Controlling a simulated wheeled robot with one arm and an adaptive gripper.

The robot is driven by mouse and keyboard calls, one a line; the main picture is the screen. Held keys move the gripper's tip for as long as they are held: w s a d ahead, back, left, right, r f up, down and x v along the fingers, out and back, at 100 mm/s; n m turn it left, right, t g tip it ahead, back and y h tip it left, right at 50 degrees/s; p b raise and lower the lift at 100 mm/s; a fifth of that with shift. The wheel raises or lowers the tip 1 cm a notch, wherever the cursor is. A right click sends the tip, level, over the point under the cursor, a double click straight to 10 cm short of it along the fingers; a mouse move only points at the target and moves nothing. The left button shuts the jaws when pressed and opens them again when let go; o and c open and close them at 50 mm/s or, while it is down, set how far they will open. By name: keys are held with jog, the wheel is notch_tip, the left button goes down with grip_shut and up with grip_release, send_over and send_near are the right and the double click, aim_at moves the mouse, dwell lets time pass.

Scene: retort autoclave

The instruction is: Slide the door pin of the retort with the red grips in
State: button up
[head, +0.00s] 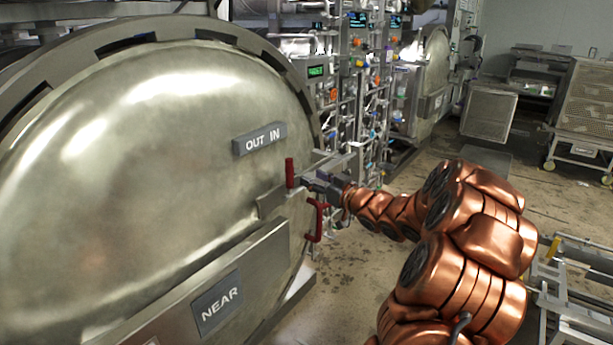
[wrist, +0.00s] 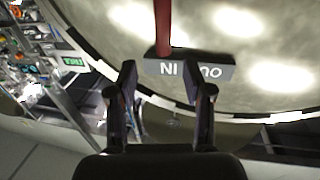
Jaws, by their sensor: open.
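The big metal retort door (head: 150,150) fills the left of the head view. It carries an OUT IN plate (head: 260,139), which shows upside down in the wrist view (wrist: 220,71). Below the plate, near the door's right edge, one upright red grip (head: 289,173) stands, and a second red grip (head: 315,220) hangs lower right. My gripper (head: 310,182) is beside the upright grip. In the wrist view my gripper (wrist: 168,78) is open, and a red bar (wrist: 163,25) shows ahead, between the finger lines. I see no contact. The pin itself is not clear.
A NEAR plate (head: 217,302) is on a ledge of the door. Pipes and valves (head: 360,90) stand behind my gripper, with another retort (head: 430,75) beyond. Mesh carts (head: 585,105) stand at the right. The floor (head: 350,270) beside the door is open.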

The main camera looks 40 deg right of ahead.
jog(key=shift+s, duration=0.6)
jog(key=s+a+f+m+g+h, duration=0.1)
jog(key=s+a+f+g+h, duration=0.15)
jog(key=a+g, duration=0.2)
jog(key=s+a+f+m+g+h, duration=0.1)
jog(key=s+a+f+g+h, duration=0.1)
jog(key=s+a+g, duration=0.3)
jog(key=s+a+f+g+y, duration=0.1)
jog(key=s+a+g, duration=0.2)
jog(key=s+a, duration=0.4)
jog(key=s+a+f+g, duration=0.2)
jog(key=s+a+g, duration=0.2)
jog(key=s+a, duration=0.4)
jog(key=s+a+f+g+y, duration=0.1)
jog(key=s+a+g, duration=0.2)
jog(key=s, duration=1.5)
jog(key=a, duration=0.4)
jog(key=shift+a+f+n+y, duration=0.35)
jog(key=shift+n, duration=0.05)
